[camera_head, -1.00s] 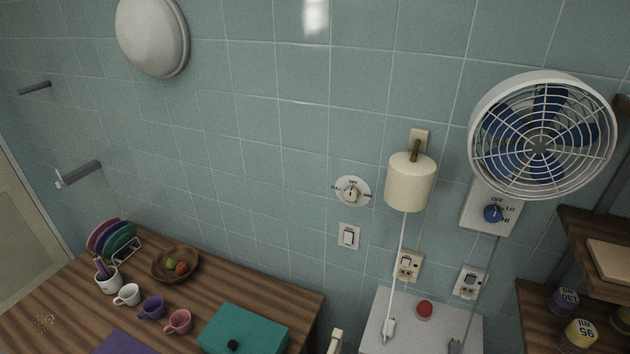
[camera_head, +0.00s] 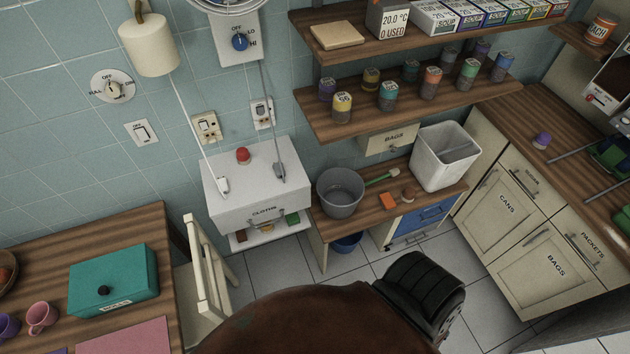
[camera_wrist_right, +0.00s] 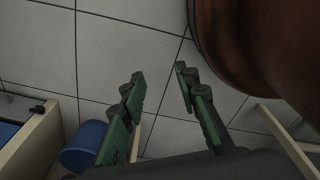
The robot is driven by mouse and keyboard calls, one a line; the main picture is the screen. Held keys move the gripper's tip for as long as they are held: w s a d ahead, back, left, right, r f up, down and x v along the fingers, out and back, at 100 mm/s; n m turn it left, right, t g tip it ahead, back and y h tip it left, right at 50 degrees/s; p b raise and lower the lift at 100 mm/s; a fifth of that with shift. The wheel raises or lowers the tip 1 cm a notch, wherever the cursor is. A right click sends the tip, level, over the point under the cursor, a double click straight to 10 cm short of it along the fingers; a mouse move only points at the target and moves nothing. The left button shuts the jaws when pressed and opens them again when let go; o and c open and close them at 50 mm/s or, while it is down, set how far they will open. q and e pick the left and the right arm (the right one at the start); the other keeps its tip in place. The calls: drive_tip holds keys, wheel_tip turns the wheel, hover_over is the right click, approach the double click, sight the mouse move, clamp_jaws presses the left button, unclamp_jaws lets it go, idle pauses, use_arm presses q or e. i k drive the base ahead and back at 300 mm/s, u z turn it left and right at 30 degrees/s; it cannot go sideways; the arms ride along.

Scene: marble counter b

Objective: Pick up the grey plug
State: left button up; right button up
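The grey plug (camera_head: 279,172) rests on top of the white cloths cabinet (camera_head: 238,196), toward its right side. A thin grey cord runs from it up the wall toward the fan. A white plug (camera_head: 223,185) on a white cord lies on the left of the same top. My right gripper (camera_wrist_right: 158,78) is open and empty in the right wrist view, with floor tiles behind its fingers. The grey plug is not in that view. My left gripper is in no current view.
A red button (camera_head: 243,155) sits on the cabinet top between the plugs. Two sockets (camera_head: 207,127) are on the wall above. A chair (camera_head: 205,270) stands front left of the cabinet; a grey bucket (camera_head: 340,192) stands on the bench to its right.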

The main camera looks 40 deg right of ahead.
sight(278, 167)
drive_tip(key=z, duration=0.4)
drive_tip(key=k, duration=0.85)
drive_tip(key=z, duration=0.85)
drive_tip(key=i, duration=1.25)
drive_tip(key=u, duration=0.5)
